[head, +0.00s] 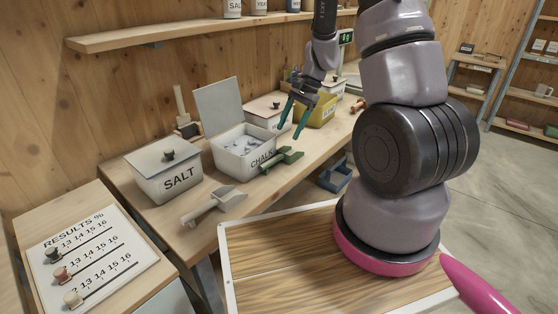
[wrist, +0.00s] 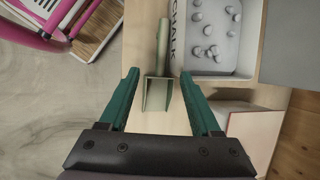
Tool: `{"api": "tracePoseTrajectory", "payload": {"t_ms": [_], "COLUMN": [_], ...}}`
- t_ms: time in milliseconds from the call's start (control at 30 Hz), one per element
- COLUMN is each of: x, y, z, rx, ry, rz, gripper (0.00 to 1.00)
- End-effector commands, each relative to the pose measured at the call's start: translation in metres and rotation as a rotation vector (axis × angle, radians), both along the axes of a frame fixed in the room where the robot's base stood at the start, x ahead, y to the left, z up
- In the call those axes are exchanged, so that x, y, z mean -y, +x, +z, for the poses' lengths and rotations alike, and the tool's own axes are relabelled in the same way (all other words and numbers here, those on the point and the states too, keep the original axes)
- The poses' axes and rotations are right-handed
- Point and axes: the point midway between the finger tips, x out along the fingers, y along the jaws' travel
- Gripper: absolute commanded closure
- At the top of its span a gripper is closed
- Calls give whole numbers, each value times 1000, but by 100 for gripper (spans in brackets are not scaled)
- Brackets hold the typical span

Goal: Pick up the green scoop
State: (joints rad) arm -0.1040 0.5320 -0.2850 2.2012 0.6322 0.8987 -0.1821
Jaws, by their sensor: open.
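The green scoop (head: 282,160) lies on the bench in front of the open chalk box (head: 248,157). In the wrist view the scoop (wrist: 157,93) lies below my gripper, its pan showing between the two fingers and its handle pointing away toward the top. My gripper (head: 289,133) has teal fingers and is open and empty. It hangs above the scoop, apart from it. The open fingers also frame the wrist view (wrist: 158,74). The scoop is fully visible from above.
A pale scoop (head: 215,203) lies to the left near the salt box (head: 167,177). The chalk box, holding whitish lumps, stands close beside the green scoop. A white lidded box (head: 270,112) and a yellow bin (head: 318,112) stand farther back. A blue tray (head: 335,177) sits below the bench.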

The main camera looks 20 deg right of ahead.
Motion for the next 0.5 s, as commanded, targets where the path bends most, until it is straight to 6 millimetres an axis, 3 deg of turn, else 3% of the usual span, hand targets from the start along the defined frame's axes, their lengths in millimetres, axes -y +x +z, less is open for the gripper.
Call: {"api": "tracePoseTrajectory", "payload": {"t_ms": [300, 500], "x": [-16, -25], "y": [-4, -5], "z": [-43, -59], "rx": [-14, -14], "ry": [-2, -2], "rz": [-3, 0], "gripper": [36, 36]}}
